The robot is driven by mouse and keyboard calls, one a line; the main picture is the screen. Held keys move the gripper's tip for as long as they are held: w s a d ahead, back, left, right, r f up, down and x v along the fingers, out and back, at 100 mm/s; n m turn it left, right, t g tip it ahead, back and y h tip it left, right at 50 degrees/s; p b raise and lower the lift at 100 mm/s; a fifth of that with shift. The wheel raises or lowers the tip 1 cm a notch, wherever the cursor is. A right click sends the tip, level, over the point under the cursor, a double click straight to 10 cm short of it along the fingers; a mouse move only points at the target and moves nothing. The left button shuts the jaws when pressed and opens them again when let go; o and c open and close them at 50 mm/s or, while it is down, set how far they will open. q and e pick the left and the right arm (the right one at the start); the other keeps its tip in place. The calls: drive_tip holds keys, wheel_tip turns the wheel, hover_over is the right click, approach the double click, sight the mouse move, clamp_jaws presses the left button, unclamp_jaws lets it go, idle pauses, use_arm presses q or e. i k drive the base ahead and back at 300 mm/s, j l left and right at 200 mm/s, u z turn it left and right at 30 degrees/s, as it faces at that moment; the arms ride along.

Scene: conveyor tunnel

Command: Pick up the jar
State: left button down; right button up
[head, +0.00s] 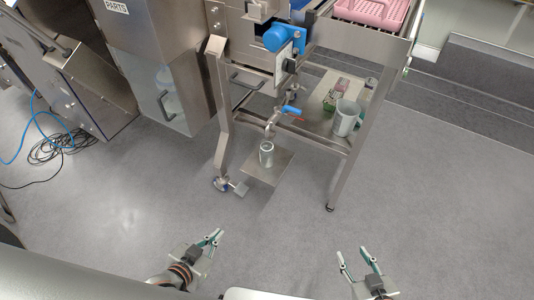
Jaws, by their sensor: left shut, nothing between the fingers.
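A small pale grey-green jar (266,153) stands upright on a small metal plate (261,173) below a tap with a blue handle (291,110). My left gripper (216,236) is at the lower left, well short of the jar and apart from it. It is shut and empty. My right gripper (352,251) is at the lower right, also away from the jar. Its fingers are spread, with nothing between them.
A steel frame with legs (351,176) stands around the plate. Its lower shelf carries a grey jug (346,118) and small boxes (335,91). A pink crate (372,12) is on top. Cables (57,145) lie at left. The floor nearer my grippers is clear.

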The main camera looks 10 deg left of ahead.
sight(266, 149)
drive_tip(key=l+u, duration=0.1)
drive_tip(key=u, duration=0.2)
drive_tip(key=l+u, duration=0.1)
drive_tip(key=u, duration=0.2)
drive_tip(key=l+u, duration=0.45)
drive_tip(key=l, duration=1.1)
drive_tip(key=k+l+u, duration=0.1)
drive_tip(key=l, duration=0.5)
drive_tip(key=k+l, duration=0.1)
drive_tip(key=l, duration=0.45)
